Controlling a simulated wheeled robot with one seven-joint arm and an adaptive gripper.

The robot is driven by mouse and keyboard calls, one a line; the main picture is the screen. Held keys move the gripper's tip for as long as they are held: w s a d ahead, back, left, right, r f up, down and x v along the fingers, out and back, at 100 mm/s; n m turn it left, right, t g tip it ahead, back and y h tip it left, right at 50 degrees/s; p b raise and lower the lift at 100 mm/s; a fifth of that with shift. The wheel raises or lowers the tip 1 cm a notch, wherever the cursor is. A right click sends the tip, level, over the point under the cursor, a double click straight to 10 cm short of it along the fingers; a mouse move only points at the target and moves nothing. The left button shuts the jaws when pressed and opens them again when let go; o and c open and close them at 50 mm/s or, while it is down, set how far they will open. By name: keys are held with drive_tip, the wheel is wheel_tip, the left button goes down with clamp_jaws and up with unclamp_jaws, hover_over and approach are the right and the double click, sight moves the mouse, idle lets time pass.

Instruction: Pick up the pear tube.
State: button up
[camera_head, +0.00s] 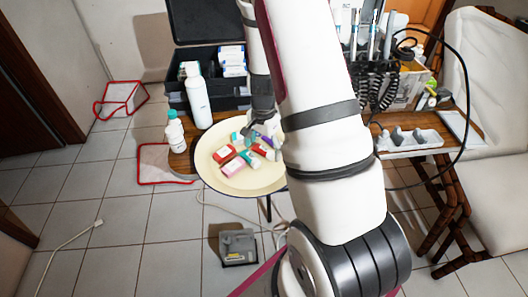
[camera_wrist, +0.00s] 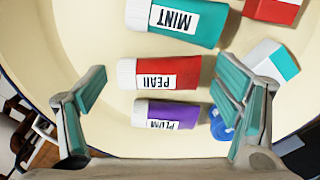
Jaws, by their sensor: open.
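The pear tube (camera_wrist: 178,73) lies in the middle of the wrist view, with a red body, a white cap at the left and a PEAR label. It rests on a round cream tray (camera_head: 215,182) between a teal mint tube (camera_wrist: 185,20) and a purple plum tube (camera_wrist: 172,113). My gripper (camera_wrist: 163,78) is open, one finger beyond the cap end and the other by the tube's right end. Nothing is held. In the head view my arm partly covers the tray, and I cannot single out the pear tube there.
A blue round item (camera_wrist: 220,124) lies beside the right finger. A teal-and-white box (camera_wrist: 272,62) and a red box (camera_wrist: 272,10) are at the right. White bottles (camera_head: 197,101) stand left of my arm, near a black case (camera_head: 240,92). A grey organiser (camera_head: 408,140) sits at the right.

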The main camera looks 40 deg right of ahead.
drive_tip(key=c, duration=1.2)
